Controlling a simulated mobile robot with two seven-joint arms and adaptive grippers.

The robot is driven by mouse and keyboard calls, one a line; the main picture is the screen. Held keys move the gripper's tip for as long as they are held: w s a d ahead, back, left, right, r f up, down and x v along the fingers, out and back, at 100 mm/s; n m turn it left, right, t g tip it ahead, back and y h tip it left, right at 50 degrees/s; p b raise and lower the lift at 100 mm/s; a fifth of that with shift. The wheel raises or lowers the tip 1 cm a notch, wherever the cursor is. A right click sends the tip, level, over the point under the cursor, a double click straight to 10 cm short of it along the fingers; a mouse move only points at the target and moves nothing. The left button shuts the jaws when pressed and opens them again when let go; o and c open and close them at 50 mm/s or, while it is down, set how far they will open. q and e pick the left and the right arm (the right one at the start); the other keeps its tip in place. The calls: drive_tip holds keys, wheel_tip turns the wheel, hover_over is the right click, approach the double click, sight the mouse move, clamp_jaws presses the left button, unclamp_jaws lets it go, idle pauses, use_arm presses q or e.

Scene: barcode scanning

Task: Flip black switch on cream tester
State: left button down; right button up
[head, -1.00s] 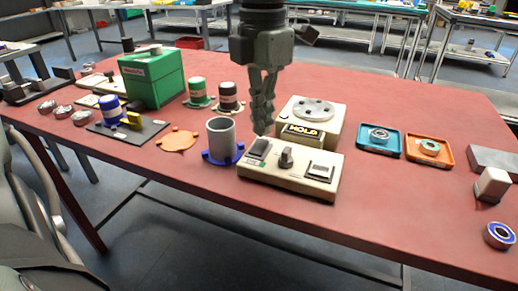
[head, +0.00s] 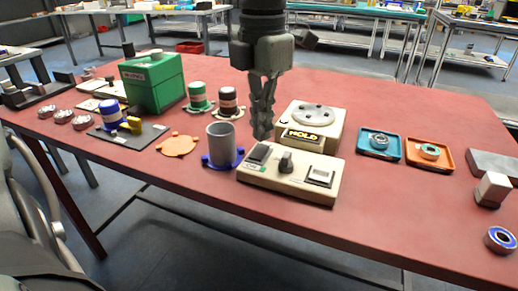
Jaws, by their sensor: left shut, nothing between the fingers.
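The cream tester (head: 290,190) lies near the table's front edge. On its top are a dark sloped switch-like part (head: 258,154) at the left, a black upright knob or lever (head: 286,161) in the middle, and a pale-framed part with a dark face (head: 320,177) at the right. My left gripper (head: 262,136) points down from above with its fingers together and empty. Its tips are just behind and above the tester's left end. I cannot tell whether they touch it. My right gripper is out of view.
A cream device with a "HOLD" label (head: 304,136) stands close behind the tester. A grey cylinder on a blue base (head: 220,143) stands just left. Teal (head: 365,149) and orange (head: 444,164) trays lie to the right. The table right of the tester's front is clear.

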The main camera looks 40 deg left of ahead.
sight(262, 147)
use_arm(q)
drive_tip(key=shift+f+b, duration=1.1)
drive_tip(key=shift+f, duration=0.05)
idle(0.8)
drive_tip(key=shift+r, duration=0.1)
drive_tip(key=shift+r+p, duration=2.05)
drive_tip(key=shift+r, duration=1.4)
